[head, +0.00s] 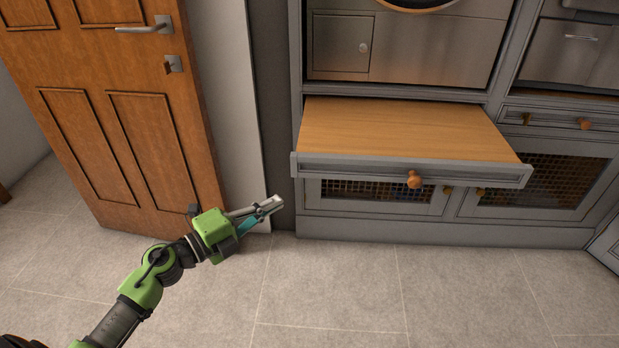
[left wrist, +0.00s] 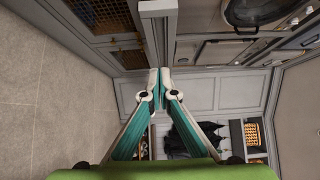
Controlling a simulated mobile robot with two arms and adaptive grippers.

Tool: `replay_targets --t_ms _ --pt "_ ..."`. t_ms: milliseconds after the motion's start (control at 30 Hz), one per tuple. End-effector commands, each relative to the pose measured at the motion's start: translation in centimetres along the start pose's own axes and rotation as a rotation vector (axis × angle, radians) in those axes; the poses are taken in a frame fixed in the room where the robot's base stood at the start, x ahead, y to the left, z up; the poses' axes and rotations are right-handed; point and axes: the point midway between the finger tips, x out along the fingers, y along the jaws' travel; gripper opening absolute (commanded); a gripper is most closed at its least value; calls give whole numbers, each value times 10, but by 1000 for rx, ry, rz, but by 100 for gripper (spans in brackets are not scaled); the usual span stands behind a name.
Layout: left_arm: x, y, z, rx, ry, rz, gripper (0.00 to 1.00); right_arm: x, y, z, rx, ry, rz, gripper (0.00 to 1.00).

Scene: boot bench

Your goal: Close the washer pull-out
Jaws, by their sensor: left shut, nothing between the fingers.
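The washer pull-out (head: 400,126) is a wooden board with a grey front and a round wooden knob (head: 414,180). In the head view it sticks out from the cabinet below the washer. My left gripper (head: 278,203) is shut and empty, to the left of the pull-out's front and apart from it in the picture. In the left wrist view the shut fingertips (left wrist: 155,84) lie just below the end of a grey panel (left wrist: 158,30), which looks like the pull-out's front. I cannot tell whether they touch. My right gripper is not in view.
A wooden door (head: 120,110) with a metal handle stands at the left. Mesh-fronted cabinet doors (head: 545,185) are below the pull-out. The washer's metal front (head: 430,50) is above it. The tiled floor (head: 350,290) in front is clear.

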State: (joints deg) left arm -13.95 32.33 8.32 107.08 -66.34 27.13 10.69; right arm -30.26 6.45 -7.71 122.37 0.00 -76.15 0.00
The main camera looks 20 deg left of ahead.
Motion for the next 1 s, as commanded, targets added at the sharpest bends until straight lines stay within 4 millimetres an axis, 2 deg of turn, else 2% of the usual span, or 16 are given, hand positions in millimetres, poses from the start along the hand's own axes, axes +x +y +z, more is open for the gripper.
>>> replay_targets --t_ms 167,600,800,1000 --pt "15 -3 1 -6 -3 -7 0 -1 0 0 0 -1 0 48" --pt "102 -3 1 -3 -2 -7 0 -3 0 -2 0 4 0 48" --pt "118 0 20 -3 -3 -3 0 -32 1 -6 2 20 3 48" --pt "126 -1 28 -3 -2 -2 0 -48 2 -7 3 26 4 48"
